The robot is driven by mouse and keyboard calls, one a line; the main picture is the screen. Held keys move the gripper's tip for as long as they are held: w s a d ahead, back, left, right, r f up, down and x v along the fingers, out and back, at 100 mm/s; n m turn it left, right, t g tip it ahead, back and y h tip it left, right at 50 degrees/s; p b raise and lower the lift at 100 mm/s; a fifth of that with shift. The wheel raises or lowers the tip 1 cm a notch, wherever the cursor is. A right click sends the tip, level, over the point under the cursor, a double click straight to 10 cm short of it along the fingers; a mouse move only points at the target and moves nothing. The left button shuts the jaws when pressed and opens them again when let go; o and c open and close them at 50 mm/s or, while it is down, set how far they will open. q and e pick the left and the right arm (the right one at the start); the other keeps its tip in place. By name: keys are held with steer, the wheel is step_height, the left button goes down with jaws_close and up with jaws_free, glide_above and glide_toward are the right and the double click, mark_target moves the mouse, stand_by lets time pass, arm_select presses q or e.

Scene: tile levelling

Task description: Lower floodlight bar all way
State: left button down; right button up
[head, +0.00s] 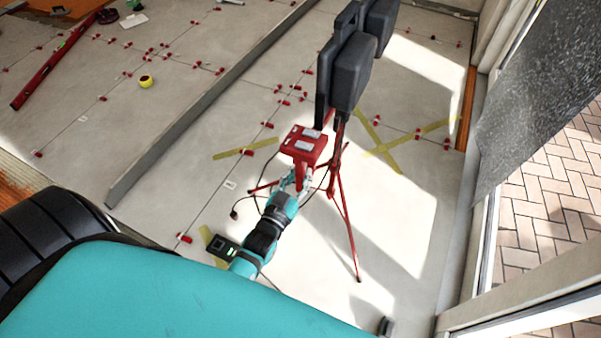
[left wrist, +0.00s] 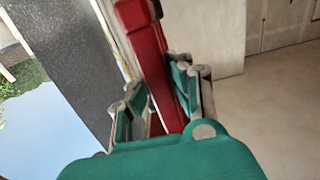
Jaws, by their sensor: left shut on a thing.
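The floodlight bar carries dark floodlight heads (head: 353,70) high on a red tripod stand (head: 345,215). A red box with pale labels (head: 305,143) sits beside the stand's column, below the lamps. My left gripper (head: 299,182) is just under this box, shut on a red upright part. In the left wrist view that red part (left wrist: 152,58) runs between the fingers of the gripper (left wrist: 160,105). The head view does not show clearly how the red part joins the stand. My right gripper is not in view.
Yellow tape crosses (head: 383,142) mark the tiled floor around the stand. A long grey straightedge (head: 200,112) lies to the left, with several red levelling clips and a yellow tape roll (head: 146,81) beyond. A glass door (head: 535,85) stands at right. Dark cables hang near the gripper.

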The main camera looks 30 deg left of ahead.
arm_select(q)
steer(key=shift+s+f, duration=0.2)
steer(key=shift+f, duration=0.25)
steer(key=c, duration=1.4)
jaws_free()
steer(key=shift+o, duration=1.2)
steer(key=shift+w, duration=0.1)
steer(key=shift+r, duration=0.15)
steer(key=s, duration=1.2)
steer(key=shift+d, duration=0.35)
